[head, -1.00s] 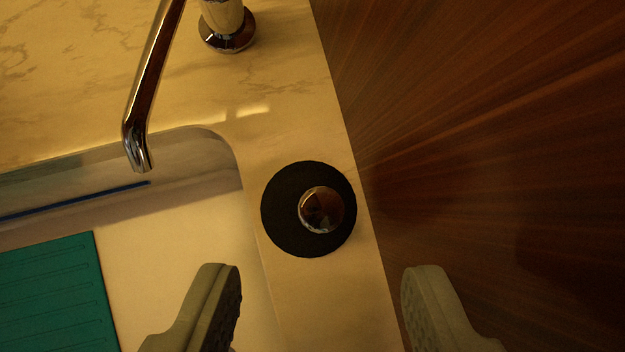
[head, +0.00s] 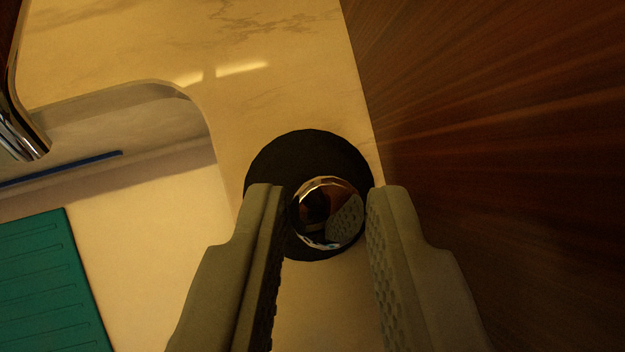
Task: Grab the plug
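The plug is a black disc (head: 300,153) with a shiny round metal knob (head: 328,213) on top. It lies on the narrow strip of marble counter between the sink and the wood panel. My gripper (head: 322,200) has one finger on each side of the knob, with the fingertips over the disc. The left finger is very close to the knob's left edge, and the right finger is close to its right edge. I cannot tell whether either finger touches it. The lower part of the disc is partly hidden by the fingers.
The sink basin (head: 150,250) is at left, with a teal ridged mat (head: 45,285) and a thin blue strip (head: 75,166). A chrome faucet (head: 20,130) shows at the left edge. A dark wood panel (head: 500,120) rises close on the right. Marble counter (head: 270,40) is clear behind the plug.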

